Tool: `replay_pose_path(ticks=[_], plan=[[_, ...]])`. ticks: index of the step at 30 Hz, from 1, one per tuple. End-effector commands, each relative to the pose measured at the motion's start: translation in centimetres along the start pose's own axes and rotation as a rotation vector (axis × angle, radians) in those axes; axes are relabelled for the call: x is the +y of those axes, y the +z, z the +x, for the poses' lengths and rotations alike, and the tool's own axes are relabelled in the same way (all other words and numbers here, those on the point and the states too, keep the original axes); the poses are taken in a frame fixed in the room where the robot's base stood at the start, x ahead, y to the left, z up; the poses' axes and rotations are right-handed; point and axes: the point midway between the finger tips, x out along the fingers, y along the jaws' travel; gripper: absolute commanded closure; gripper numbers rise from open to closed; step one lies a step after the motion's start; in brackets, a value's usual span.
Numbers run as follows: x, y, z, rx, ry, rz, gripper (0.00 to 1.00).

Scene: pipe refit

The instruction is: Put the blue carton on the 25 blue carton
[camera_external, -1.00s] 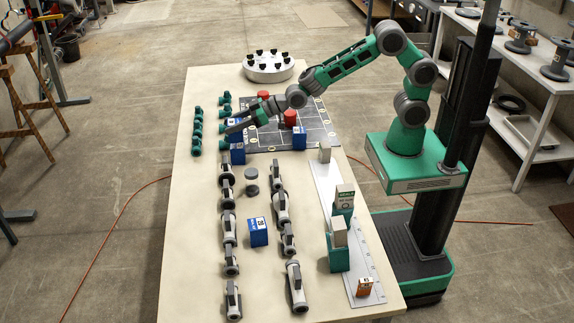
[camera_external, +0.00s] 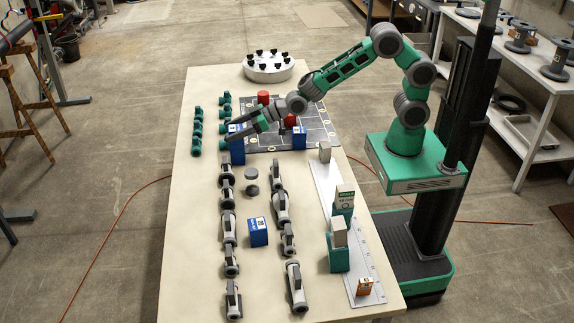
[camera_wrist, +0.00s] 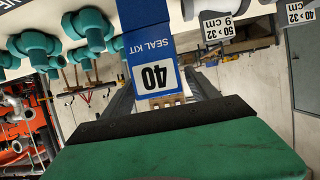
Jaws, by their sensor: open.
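A blue carton (camera_wrist: 155,70) with a white label reading 40 and the words SEAL KIT fills the upper middle of the wrist view. In the external view this carton (camera_external: 236,128) appears stacked on another blue carton (camera_external: 238,156) near the far left part of the table. The lower carton's number is too small to read. My gripper (camera_external: 235,141) is open, with its fingers around the carton at the stack.
Other blue cartons stand by the dark grid mat (camera_external: 299,139) and between the pipe rows (camera_external: 258,232). Teal fittings (camera_external: 196,130) line the left edge near the stack. Grey pipe fittings (camera_external: 228,190) stand in front of it. Red cylinders (camera_external: 290,121) stand on the mat.

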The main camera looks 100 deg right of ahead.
Motion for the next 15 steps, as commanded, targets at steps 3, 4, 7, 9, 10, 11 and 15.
replay_pose_path(ticks=[3, 4, 7, 9, 10, 11, 15], plan=[[0.0, -0.3, -0.7, 0.002, 0.000, 0.000, 0.31], [0.0, -0.3, -1.1, 0.002, 0.000, 0.000, 0.31], [0.1, -0.3, -3.2, 0.003, 0.001, 0.001, 0.31], [0.1, -0.3, -5.1, 0.004, 0.002, 0.000, 0.31], [0.1, -0.3, -5.9, 0.003, 0.002, 0.000, 0.31], [0.1, -0.3, -6.6, 0.004, 0.002, -0.001, 0.31], [0.1, -0.3, -9.8, 0.004, 0.001, 0.000, 0.31]])
